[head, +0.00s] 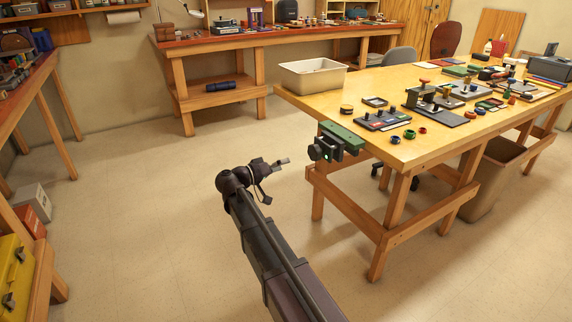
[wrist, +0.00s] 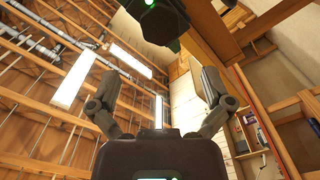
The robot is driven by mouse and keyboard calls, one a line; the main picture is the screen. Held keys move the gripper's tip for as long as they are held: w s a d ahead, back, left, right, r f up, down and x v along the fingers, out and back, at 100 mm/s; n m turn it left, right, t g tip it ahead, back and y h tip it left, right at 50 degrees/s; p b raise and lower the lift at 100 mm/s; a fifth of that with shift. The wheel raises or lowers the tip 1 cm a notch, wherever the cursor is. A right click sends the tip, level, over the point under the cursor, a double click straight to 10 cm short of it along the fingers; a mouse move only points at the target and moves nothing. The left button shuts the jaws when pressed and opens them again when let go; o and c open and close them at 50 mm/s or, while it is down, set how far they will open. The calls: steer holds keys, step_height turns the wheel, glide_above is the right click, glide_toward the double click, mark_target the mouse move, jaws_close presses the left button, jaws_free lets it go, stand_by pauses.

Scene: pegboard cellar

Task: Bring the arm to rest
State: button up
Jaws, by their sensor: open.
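My gripper (head: 283,162) is at the end of my dark arm, over open floor to the left of the wooden workbench (head: 300,101). It is small in the head view and looks apart from the bench. In the wrist view my gripper (wrist: 158,80) shows two dark fingers spread wide, with nothing between them. The wrist camera looks upward at ceiling beams and light panels.
A green and black vise (head: 338,143) juts from the bench's near corner, close to my gripper. A white bin (head: 313,74) and several small parts are on the bench. A waste bin (head: 492,180) stands beneath.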

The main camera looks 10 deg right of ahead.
steer(key=s+d+f+n+g+y, duration=0.1)
steer(key=s+d+f+g+y, duration=0.25)
steer(key=s+f+y, duration=0.4)
steer(key=s+d+f+n+g+y, duration=0.2)
steer(key=s+d+f+y, duration=0.2)
steer(key=s+f, duration=0.55)
steer(key=s+a+f+n+y, duration=0.1)
steer(key=s+a+f+y, duration=0.1)
steer(key=s+a+y, duration=0.35)
step_height(320, 180, up, 31)
steer(key=s+d+p, duration=0.1)
steer(key=s+p, duration=0.1)
steer(key=p, duration=2.8)
steer(key=shift+g+p, duration=0.35)
steer(key=shift+d, duration=0.1)
steer(key=shift+c, duration=0.2)
steer(key=c, duration=0.6)
steer(key=shift+o, duration=0.2)
